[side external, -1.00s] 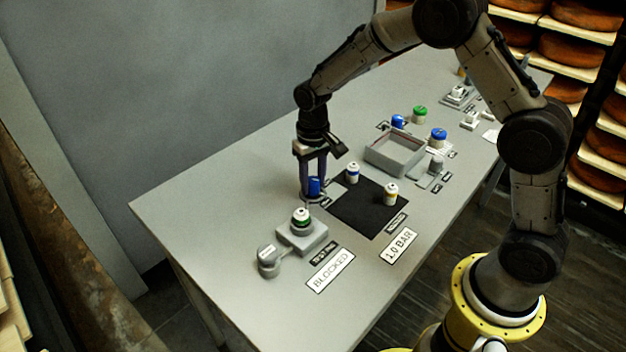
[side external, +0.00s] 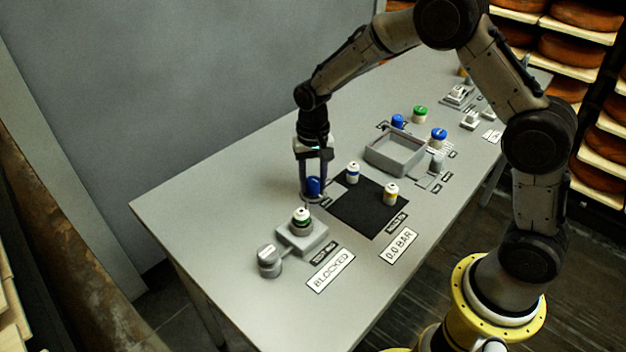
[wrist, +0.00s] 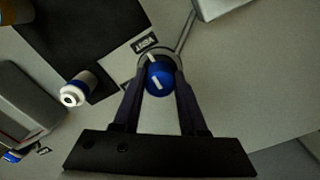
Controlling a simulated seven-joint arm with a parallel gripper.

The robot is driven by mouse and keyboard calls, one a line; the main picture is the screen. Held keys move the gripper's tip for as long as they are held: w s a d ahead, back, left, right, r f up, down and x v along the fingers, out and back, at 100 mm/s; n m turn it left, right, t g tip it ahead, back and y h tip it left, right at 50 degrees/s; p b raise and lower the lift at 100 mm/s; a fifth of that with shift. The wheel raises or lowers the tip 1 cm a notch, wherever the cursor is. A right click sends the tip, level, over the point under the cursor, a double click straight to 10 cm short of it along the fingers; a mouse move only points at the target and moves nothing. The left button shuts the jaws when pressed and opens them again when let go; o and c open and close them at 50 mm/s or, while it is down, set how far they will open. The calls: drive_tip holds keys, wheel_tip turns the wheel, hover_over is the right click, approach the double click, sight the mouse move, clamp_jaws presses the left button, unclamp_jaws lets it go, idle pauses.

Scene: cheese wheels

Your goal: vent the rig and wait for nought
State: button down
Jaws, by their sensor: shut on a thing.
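My gripper (side external: 313,190) is shut on a blue knob (side external: 314,185) on a grey round base at the back edge of the black mat. In the wrist view the blue knob (wrist: 158,80) sits between my fingertips, its white mark running at a slant. A label reading VENT (wrist: 146,42) lies beside it. A display card (side external: 398,245) at the front reads 0.0 BAR. Another card (side external: 330,271) reads BLOCKED, in front of a grey block (side external: 314,239) that bears a white, green-banded canister (side external: 301,217).
A black mat (side external: 362,215) holds a blue-banded canister (side external: 352,172) and a yellow-banded one (side external: 391,193). A grey tray (side external: 377,160) and blue and green capped pieces stand further right. The table's left part is clear.

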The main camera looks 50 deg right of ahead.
sight(313, 179)
drive_tip(key=shift+r, duration=0.1)
drive_tip(key=shift+c, duration=2.2)
unclamp_jaws()
wheel_tip(313, 179, up, 14)
